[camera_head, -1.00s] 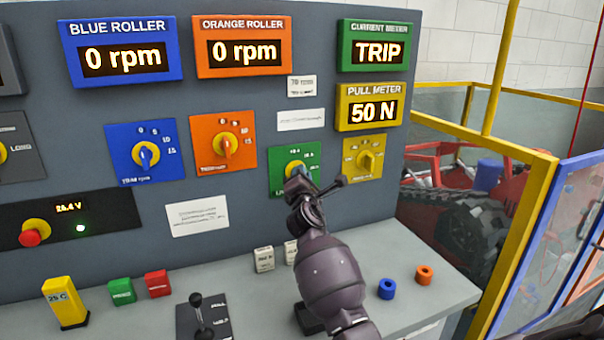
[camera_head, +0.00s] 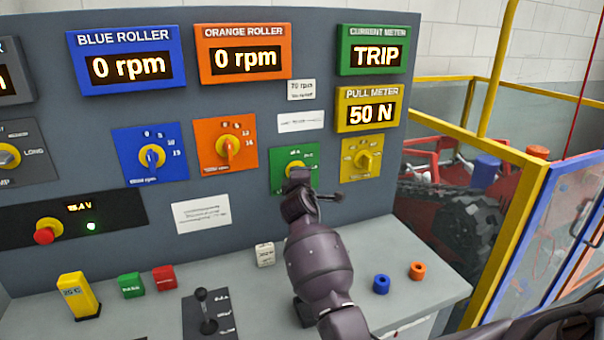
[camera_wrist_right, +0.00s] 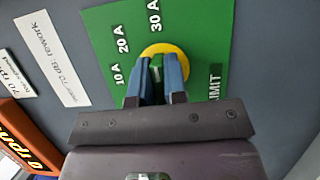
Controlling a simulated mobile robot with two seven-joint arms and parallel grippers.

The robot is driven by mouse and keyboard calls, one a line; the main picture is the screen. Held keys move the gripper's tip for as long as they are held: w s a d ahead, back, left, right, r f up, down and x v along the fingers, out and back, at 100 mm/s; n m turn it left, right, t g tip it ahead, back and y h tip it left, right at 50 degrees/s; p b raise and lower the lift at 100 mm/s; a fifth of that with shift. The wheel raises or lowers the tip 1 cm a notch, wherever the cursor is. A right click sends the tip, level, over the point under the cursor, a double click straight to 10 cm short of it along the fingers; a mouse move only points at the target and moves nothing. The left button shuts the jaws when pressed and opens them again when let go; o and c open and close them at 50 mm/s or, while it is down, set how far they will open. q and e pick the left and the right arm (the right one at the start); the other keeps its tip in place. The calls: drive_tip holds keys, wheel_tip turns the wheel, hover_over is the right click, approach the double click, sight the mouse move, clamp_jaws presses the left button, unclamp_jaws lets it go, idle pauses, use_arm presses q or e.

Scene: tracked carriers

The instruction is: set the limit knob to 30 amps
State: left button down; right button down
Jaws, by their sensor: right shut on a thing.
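The green limit panel (camera_head: 308,158) is on the console front, with a knob in a yellow ring (camera_wrist_right: 178,50). In the right wrist view the panel (camera_wrist_right: 205,25) carries the marks 10 A, 20 A and 30 A and the word LIMIT. My right gripper (camera_wrist_right: 158,70) is shut on the green limit knob (camera_wrist_right: 156,62), with one blue finger on each side. The fingers hide most of the knob, so its exact setting is hard to tell. In the head view my right gripper (camera_head: 299,176) covers the panel's lower part. My left gripper is not in view.
The green current meter (camera_head: 374,50) reads TRIP. The yellow pull-meter knob panel (camera_head: 362,159) sits close right of the limit panel, and the orange knob panel (camera_head: 226,146) is to the left. A small pale block (camera_head: 264,254) and blue (camera_head: 381,284) and orange (camera_head: 417,271) rings stand on the ledge.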

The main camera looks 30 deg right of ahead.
idle(0.5)
drive_tip(key=c, duration=1.2)
unclamp_jaws()
drive_tip(key=shift+o, duration=0.2)
drive_tip(key=v, duration=1.1)
drive_tip(key=shift+w, duration=0.1)
